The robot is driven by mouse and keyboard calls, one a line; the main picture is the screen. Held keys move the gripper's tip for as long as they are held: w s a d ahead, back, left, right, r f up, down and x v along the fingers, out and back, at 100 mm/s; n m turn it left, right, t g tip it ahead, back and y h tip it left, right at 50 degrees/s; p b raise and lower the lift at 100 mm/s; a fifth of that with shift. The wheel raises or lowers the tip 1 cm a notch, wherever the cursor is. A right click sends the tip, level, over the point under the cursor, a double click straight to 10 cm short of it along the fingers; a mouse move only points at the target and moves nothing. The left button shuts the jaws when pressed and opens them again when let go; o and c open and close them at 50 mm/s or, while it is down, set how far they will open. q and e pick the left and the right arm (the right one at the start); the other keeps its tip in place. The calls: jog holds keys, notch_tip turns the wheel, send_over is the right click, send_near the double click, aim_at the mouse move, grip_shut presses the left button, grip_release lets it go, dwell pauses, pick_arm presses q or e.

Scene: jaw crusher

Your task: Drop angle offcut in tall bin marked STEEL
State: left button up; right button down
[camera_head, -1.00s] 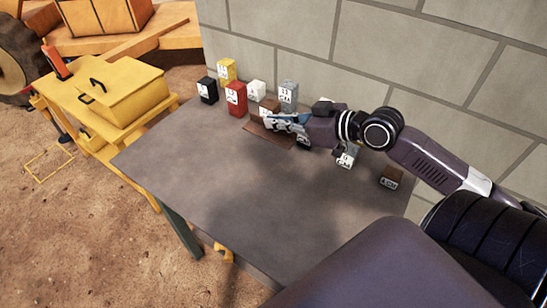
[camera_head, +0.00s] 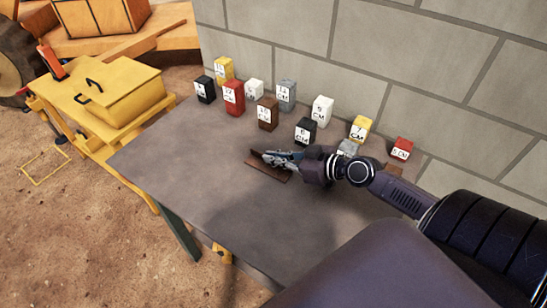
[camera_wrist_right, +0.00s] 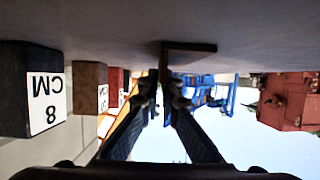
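The angle offcut (camera_head: 268,166), a rusty brown strip, is at my right gripper (camera_head: 268,158) over the middle of the grey table. In the wrist view the offcut (camera_wrist_right: 195,47) has one flange between the fingertips of the right gripper (camera_wrist_right: 164,88) and the other flange lying flat along the grey surface. The fingers are close together on it. I cannot tell whether it is clear of the table or touching it. No tall bin marked STEEL shows in these frames. My left gripper is not in view.
Several numbered blocks stand along the table's wall side, including a red one (camera_head: 234,97), a brown one (camera_head: 267,113) and a black one (camera_head: 305,131). A block wall (camera_head: 300,40) rises behind. The front of the table (camera_head: 190,170) is clear. A yellow lidded box (camera_head: 120,92) stands left.

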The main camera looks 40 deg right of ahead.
jog(key=c, duration=2.6)
grip_release()
jog(key=shift+f, duration=0.1)
jog(key=o, duration=0.4)
jog(key=shift+o, duration=0.2)
